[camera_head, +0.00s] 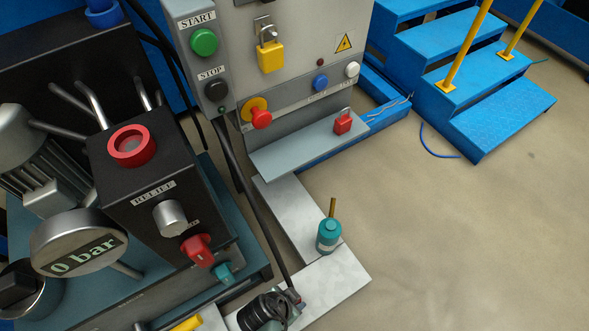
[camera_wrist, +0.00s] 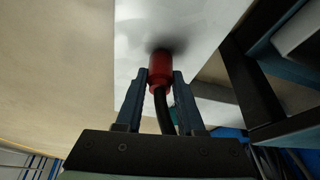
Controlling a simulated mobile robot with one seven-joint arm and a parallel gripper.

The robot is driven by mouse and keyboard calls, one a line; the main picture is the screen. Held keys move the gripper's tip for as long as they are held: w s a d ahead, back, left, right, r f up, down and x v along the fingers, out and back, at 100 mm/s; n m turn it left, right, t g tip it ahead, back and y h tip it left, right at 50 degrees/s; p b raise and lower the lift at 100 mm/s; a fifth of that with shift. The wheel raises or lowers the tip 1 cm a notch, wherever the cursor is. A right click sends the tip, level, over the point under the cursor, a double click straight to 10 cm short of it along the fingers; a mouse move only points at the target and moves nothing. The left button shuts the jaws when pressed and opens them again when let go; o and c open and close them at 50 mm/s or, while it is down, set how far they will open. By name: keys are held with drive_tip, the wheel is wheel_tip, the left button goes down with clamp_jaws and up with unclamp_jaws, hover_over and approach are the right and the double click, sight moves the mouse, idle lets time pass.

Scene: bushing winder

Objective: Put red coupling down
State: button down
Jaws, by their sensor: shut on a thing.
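The red coupling (camera_wrist: 160,70) sits between the two blue-grey fingers of my gripper (camera_wrist: 160,78) in the wrist view. The fingers are shut on it, and a black hose (camera_wrist: 163,112) runs from it back between them. The coupling's far end is close to a pale plate (camera_wrist: 190,25), with a dark shadow beside it. I cannot tell whether it touches. In the head view my gripper (camera_head: 290,297) is low over the white plate (camera_head: 340,285), partly hidden by my wrist. Little of the coupling shows there.
A teal bottle (camera_head: 328,237) with a brass spout stands on the white surface. A black unit with a red fitting (camera_head: 198,250) and a teal fitting (camera_head: 225,273) is at left. A red padlock (camera_head: 342,124) lies on a grey shelf (camera_head: 290,152). Blue steps (camera_head: 510,110) stand back right.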

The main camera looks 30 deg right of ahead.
drive_tip(key=c, duration=0.5)
unclamp_jaws()
drive_tip(key=shift+f, duration=0.1)
drive_tip(key=p+v, duration=0.8)
drive_tip(key=v, duration=0.4)
drive_tip(key=shift+r, duration=0.35)
drive_tip(key=shift+s, duration=0.1)
